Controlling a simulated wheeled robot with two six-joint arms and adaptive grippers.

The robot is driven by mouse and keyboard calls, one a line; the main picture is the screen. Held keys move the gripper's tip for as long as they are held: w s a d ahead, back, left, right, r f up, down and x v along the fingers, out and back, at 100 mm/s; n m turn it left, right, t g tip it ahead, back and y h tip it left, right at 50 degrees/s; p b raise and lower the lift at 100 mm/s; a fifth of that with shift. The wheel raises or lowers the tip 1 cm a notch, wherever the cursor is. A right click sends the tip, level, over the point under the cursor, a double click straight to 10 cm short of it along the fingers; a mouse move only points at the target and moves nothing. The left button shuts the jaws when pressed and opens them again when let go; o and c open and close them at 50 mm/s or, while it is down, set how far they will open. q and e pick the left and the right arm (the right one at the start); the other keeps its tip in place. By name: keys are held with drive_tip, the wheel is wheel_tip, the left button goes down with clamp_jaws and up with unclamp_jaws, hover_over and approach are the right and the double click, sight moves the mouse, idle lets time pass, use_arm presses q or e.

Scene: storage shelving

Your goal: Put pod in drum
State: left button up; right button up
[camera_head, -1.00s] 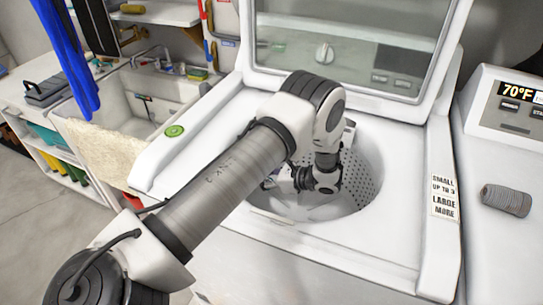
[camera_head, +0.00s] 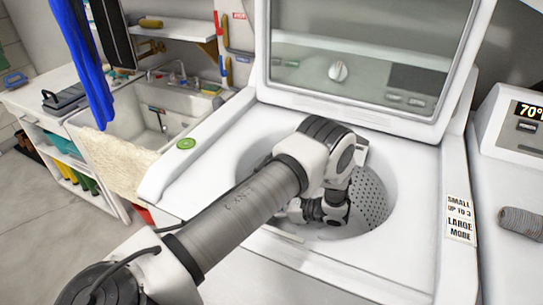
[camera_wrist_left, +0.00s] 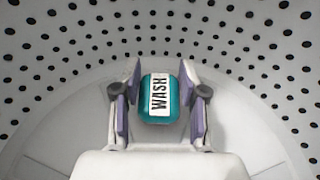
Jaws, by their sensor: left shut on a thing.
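The pod (camera_wrist_left: 159,98) is teal with a white label reading WASH. In the left wrist view it sits between the two fingers of my left gripper (camera_wrist_left: 160,100), which is shut on it. The perforated drum wall (camera_wrist_left: 160,30) surrounds the pod and gripper in that view. In the head view my left arm reaches down into the open drum (camera_head: 372,200) of the white washer. The gripper's fingers and the pod are hidden there behind the arm and the drum rim. My right gripper is not in view.
The washer's glass lid (camera_head: 365,60) stands open behind the drum. A grey ribbed roll (camera_head: 520,222) lies on the machine to the right. A sink (camera_head: 150,120) with a cream towel (camera_head: 115,160) stands to the left.

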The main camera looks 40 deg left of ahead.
use_arm(q)
drive_tip(key=o, duration=0.9)
drive_tip(key=shift+r+p, duration=0.65)
drive_tip(key=shift+r, duration=0.1)
drive_tip(key=b+v, duration=0.1)
drive_tip(key=v, duration=0.6)
drive_tip(key=shift+d, duration=0.1)
drive_tip(key=shift+d, duration=0.1)
